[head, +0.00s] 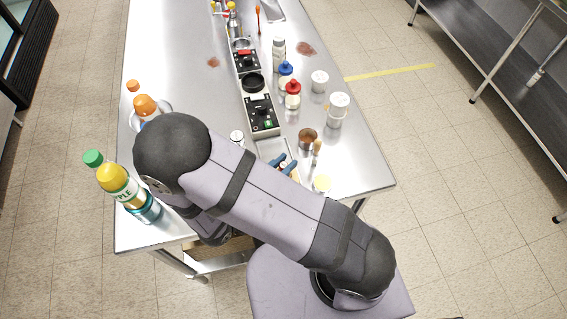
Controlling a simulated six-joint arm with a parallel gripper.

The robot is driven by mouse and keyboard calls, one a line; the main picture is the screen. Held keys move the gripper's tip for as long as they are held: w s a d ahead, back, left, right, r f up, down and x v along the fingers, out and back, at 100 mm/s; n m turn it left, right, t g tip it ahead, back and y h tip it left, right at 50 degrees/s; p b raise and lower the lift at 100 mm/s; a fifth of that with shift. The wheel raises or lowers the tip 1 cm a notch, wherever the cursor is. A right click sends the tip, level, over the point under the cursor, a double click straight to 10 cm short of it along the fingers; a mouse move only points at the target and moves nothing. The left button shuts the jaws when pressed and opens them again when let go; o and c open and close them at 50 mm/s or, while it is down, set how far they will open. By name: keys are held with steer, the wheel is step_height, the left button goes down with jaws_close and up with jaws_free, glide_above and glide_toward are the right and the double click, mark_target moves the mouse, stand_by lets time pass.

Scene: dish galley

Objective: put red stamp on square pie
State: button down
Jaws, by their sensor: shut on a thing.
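Two blue finger-like tips, which look like those of my gripper (283,165), show just past the edge of my upper arm, over a grey tray (268,147). They have a small pale thing between them, mostly hidden, and I cannot tell what it is. The rest of the gripper is hidden under my arm. I cannot make out a red stamp or a square pie. A small wooden-handled item (317,148) stands upright to the right of the tips. A pale yellow round thing (322,184) lies near the right front of the steel table (365,178).
A row of black control units (260,112) runs down the table's middle. A red-capped bottle (293,96), a blue-capped bottle (286,72), a white tub (338,106) and a copper cup (307,138) stand to its right.

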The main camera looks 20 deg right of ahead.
steer(key=shift+f, duration=0.15)
steer(key=c, duration=1.6)
jaws_free()
steer(key=shift+r, duration=0.2)
steer(key=shift+s+a+r, duration=0.1)
steer(key=shift+s+a, duration=0.2)
steer(key=shift+a, duration=0.2)
steer(key=b+v, duration=0.3)
steer(key=v, duration=0.8)
steer(key=shift+d, duration=0.15)
